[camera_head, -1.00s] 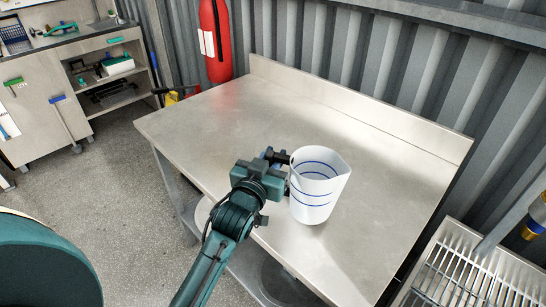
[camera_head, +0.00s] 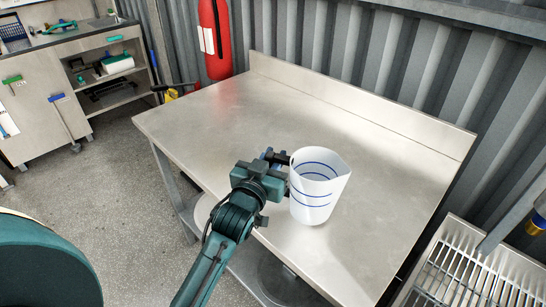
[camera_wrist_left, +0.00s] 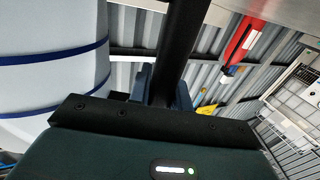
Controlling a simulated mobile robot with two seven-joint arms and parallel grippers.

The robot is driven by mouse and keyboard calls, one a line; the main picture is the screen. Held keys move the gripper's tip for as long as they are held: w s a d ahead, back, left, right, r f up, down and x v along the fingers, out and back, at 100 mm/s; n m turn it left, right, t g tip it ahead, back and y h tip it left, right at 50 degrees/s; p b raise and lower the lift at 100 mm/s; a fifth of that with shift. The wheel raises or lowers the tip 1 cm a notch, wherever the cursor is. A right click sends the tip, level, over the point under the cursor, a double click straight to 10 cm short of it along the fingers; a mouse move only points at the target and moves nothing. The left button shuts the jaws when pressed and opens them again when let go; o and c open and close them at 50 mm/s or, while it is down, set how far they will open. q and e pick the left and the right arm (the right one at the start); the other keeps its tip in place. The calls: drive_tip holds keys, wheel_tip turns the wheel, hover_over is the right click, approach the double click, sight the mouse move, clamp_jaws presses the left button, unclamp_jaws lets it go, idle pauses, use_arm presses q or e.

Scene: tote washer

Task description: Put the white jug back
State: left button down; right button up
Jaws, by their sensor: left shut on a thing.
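The white jug (camera_head: 318,190) with blue ring lines stands upright on or just above the steel table (camera_head: 225,125), near its front edge; I cannot tell whether its base touches. My left gripper (camera_head: 277,160) is at the jug's left side, shut on its dark handle, which is mostly hidden behind the gripper. In the left wrist view the jug's white wall (camera_wrist_left: 50,65) with blue bands fills the left side, and the dark handle (camera_wrist_left: 180,50) runs between the fingers. My right gripper is not in view.
The table is otherwise clear, with a raised back edge against the corrugated wall. A red extinguisher (camera_head: 214,40) hangs behind its far left corner. A slatted metal rack (camera_head: 470,270) is at the lower right. A cabinet (camera_head: 50,100) stands at the far left.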

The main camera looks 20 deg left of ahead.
use_arm(q)
drive_tip(key=shift+f, duration=0.4)
drive_tip(key=c, duration=1.2)
unclamp_jaws()
